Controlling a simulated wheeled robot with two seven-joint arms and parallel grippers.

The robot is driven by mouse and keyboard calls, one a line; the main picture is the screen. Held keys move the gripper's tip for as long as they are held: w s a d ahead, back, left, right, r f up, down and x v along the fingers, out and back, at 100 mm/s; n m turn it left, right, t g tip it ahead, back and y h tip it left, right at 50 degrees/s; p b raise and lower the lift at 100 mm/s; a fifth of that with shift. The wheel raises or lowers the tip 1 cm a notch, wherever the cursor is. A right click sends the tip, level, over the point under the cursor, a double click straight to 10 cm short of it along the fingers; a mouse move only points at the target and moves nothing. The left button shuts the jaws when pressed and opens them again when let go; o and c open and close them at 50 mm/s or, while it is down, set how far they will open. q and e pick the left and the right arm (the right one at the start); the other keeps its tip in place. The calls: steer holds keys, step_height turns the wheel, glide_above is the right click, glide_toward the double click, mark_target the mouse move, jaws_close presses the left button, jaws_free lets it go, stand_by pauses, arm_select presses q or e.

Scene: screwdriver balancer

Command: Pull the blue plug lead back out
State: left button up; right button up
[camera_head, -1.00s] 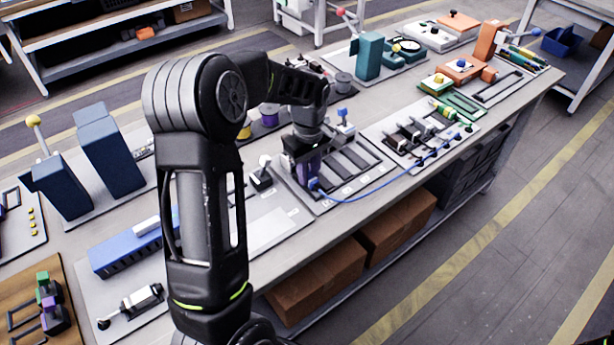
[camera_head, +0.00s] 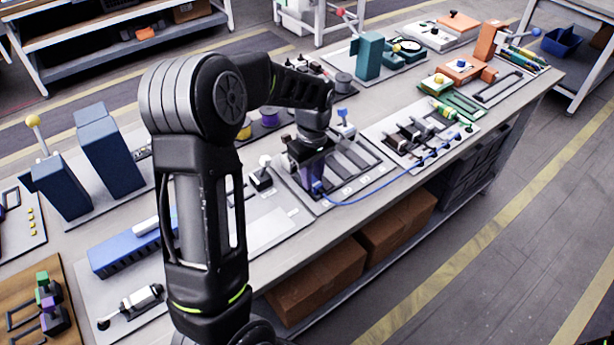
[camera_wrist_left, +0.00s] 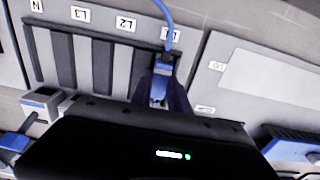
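The blue plug (camera_wrist_left: 161,82) is at the right-hand end slot of the slotted panel, by a partly hidden label, in the left wrist view. Its blue lead (camera_head: 385,190) runs right across the bench front to the panel with plugs. My left gripper (camera_wrist_left: 162,98) is down at the plug, with a dark purple finger on each side of it. The fingers are close to the plug, but whether they press on it cannot be told. In the head view my left gripper (camera_head: 312,175) partly covers the plug. The plug's lower end is hidden. My right gripper is not in view.
The slotted panel (camera_head: 290,175) has several dark slots, with labels including N, L3 and L2. A small black block with a white knob (camera_head: 261,172) stands left of the gripper. The bench's front edge is close by.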

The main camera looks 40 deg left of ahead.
arm_select(q)
steer(key=o, duration=0.5)
steer(key=shift+r+p, duration=2.6)
steer(key=shift+r, duration=0.95)
